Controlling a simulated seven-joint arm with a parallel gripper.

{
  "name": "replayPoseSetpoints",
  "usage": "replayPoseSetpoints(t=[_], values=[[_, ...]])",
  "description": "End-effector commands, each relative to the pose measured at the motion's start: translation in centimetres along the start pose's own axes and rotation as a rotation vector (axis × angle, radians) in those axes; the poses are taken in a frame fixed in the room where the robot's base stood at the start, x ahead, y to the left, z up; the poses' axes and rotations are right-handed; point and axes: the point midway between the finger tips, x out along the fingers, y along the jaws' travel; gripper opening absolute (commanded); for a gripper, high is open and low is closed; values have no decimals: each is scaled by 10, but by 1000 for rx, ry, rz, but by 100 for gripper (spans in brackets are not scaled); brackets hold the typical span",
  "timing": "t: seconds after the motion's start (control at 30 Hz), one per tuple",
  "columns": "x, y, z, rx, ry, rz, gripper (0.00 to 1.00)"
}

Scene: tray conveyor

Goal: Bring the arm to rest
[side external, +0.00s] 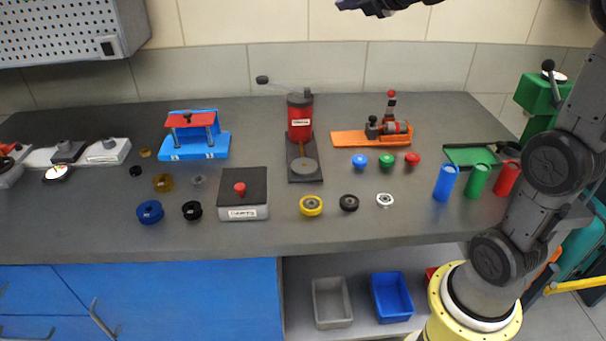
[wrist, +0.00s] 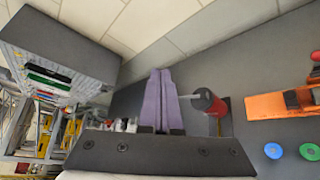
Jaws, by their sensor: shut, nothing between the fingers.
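My gripper shows at the bottom middle of the wrist view, its two pale purple fingers (wrist: 161,98) pressed together with nothing between them. In the side external view only a dark part at the end of my arm (side external: 380,6) shows at the top edge, high above the bench; the fingertips cannot be made out there. The grey bench top (side external: 270,240) lies well below, and my gripper touches nothing.
A red press (side external: 300,112) stands at the bench's middle back, an orange fixture (side external: 350,138) right of it. Blue (side external: 445,183), green (side external: 478,182) and red (side external: 507,178) cylinders stand near my arm. A dark-lidded box (side external: 243,185) sits front centre. A perforated cabinet (side external: 75,30) hangs upper left.

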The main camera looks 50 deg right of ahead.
Motion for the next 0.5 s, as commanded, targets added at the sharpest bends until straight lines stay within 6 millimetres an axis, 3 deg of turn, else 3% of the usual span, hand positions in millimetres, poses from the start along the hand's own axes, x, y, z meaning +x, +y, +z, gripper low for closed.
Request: replayPoseSetpoints(t=[0.03,0.1,0.2,0.37,0.5], values=[[-21,20,-10,81,-16,53,0],[-45,35,-17,215,-43,102,0],[-78,44,-26,414,-72,145,0],[-122,28,-43,743,-99,139,0],[-153,-6,-65,1029,-106,62,0]])
